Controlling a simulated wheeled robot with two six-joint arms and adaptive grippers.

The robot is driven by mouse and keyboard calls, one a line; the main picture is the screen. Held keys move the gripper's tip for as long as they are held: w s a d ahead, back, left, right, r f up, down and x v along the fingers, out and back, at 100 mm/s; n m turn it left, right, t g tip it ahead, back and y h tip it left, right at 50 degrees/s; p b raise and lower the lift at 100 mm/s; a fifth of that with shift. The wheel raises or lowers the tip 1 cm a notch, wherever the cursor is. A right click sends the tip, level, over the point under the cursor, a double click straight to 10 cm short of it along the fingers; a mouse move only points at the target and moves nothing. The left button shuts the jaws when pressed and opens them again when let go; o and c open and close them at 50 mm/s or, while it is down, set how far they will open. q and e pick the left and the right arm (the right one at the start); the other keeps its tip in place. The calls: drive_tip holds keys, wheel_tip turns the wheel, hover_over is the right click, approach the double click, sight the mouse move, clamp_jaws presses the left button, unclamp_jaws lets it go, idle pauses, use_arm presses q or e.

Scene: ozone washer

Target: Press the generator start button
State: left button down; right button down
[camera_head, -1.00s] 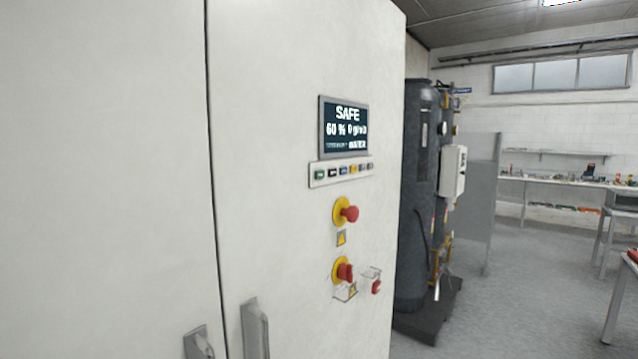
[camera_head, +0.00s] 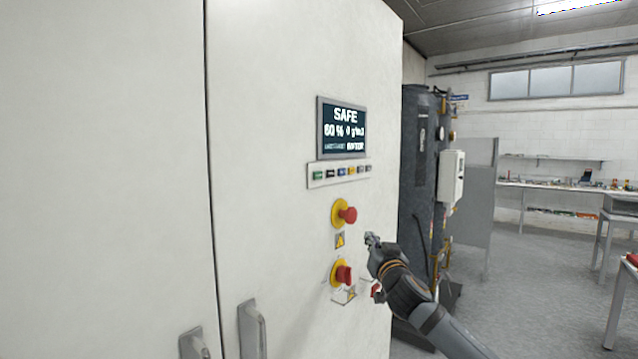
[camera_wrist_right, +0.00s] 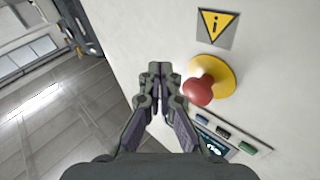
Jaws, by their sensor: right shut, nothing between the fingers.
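The white cabinet (camera_head: 285,200) carries a row of small coloured buttons (camera_head: 341,173) under a display (camera_head: 342,128) that reads SAFE. The leftmost button in the row is green (camera_head: 318,175); which one is the generator start button I cannot read. In the right wrist view part of the row shows, with a green button (camera_wrist_right: 247,148) at its right end. My right gripper (camera_head: 370,238) is shut and empty, in front of the cabinet's right side, below the row. It also shows in the right wrist view (camera_wrist_right: 154,68), beside the red emergency stop. My left gripper is not in view.
A red mushroom button on a yellow ring (camera_head: 346,214) sits just above and left of my right gripper. A red rotary switch (camera_head: 343,274) is below. Two door handles (camera_head: 251,328) stick out low. A dark tank (camera_head: 420,190) stands behind right.

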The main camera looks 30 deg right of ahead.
sight(318, 175)
drive_tip(key=s+a+r+t, duration=0.1)
drive_tip(key=s+a+r, duration=0.2)
drive_tip(key=r, duration=0.2)
drive_tip(key=s+a+r+t, duration=0.2)
drive_tip(key=s+a+r, duration=0.1)
drive_tip(key=r, duration=0.3)
drive_tip(key=s+a+r+t+y, duration=0.1)
drive_tip(key=s+a+r, duration=0.2)
drive_tip(key=r, duration=0.2)
drive_tip(key=shift+a+r+b, duration=0.3)
drive_tip(key=shift+r, duration=0.1)
drive_tip(key=w+a+p, duration=0.3)
drive_tip(key=w+p, duration=0.5)
drive_tip(key=p, duration=0.4)
drive_tip(key=shift+a, duration=0.2)
drive_tip(key=shift+w, duration=0.25)
